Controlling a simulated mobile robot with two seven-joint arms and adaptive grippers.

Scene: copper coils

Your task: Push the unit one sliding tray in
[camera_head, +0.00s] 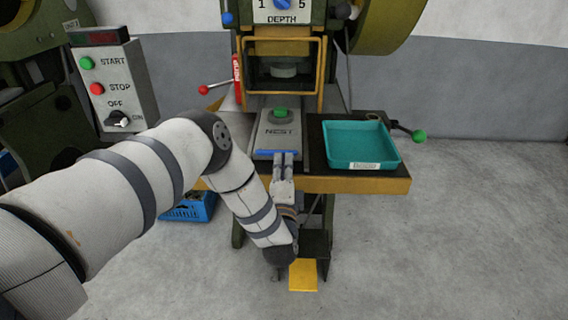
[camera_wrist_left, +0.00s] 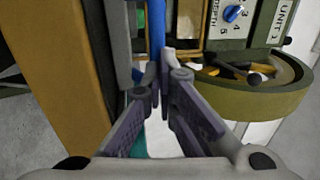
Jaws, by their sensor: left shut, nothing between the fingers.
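The sliding tray (camera_head: 280,131) is a grey plate marked NEST with a green piece (camera_head: 281,113) on it, in front of the press opening. A blue bar (camera_head: 277,153) runs along its front edge; it also shows in the left wrist view (camera_wrist_left: 156,30). My left gripper (camera_head: 286,157) is shut and empty, its fingertips at the blue bar; they look touching or very close. The left wrist view shows the fingertips (camera_wrist_left: 163,68) together by the bar. The unit one label (camera_wrist_left: 284,18) shows there on the machine. My right gripper is not in view.
A teal bin (camera_head: 361,146) stands on the table (camera_head: 350,185) right of the tray. A green-knobbed lever (camera_head: 418,135) sticks out right, a red-knobbed one (camera_head: 204,90) left. A START/STOP control box (camera_head: 117,85) stands left. A blue crate (camera_head: 190,207) and yellow pedal (camera_head: 303,275) are below.

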